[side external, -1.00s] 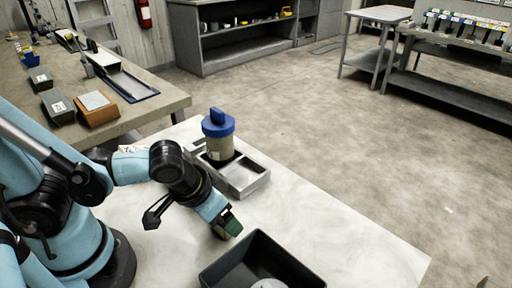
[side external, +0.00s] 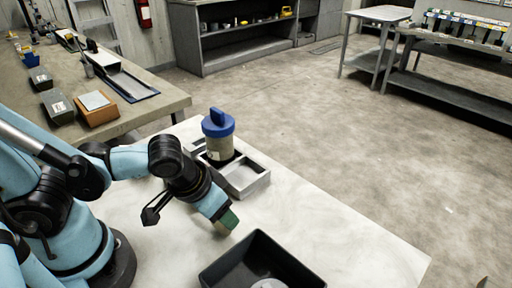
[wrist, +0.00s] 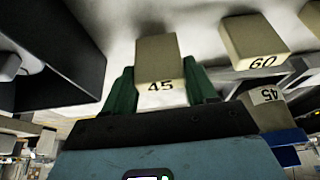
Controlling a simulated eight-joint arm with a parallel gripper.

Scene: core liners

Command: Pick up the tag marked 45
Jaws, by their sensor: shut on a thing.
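In the wrist view a beige block-shaped tag marked 45 (wrist: 158,58) sits between the two green fingers of my gripper (wrist: 161,88), its number facing the camera. My gripper is shut on it. In the side view my gripper (side external: 228,219) is low over the white table, near the dark bin's left corner; the held tag is mostly hidden there. A second beige block marked 60 (wrist: 254,40) lies to the right in the wrist view.
A black open bin (side external: 231,257) with a grey round thing inside stands at the front. A metal tray (side external: 247,188) and a blue-lidded jar (side external: 218,137) are behind my gripper. The white table (side external: 330,235) is clear to the right. A side bench (side external: 150,93) holds boxes.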

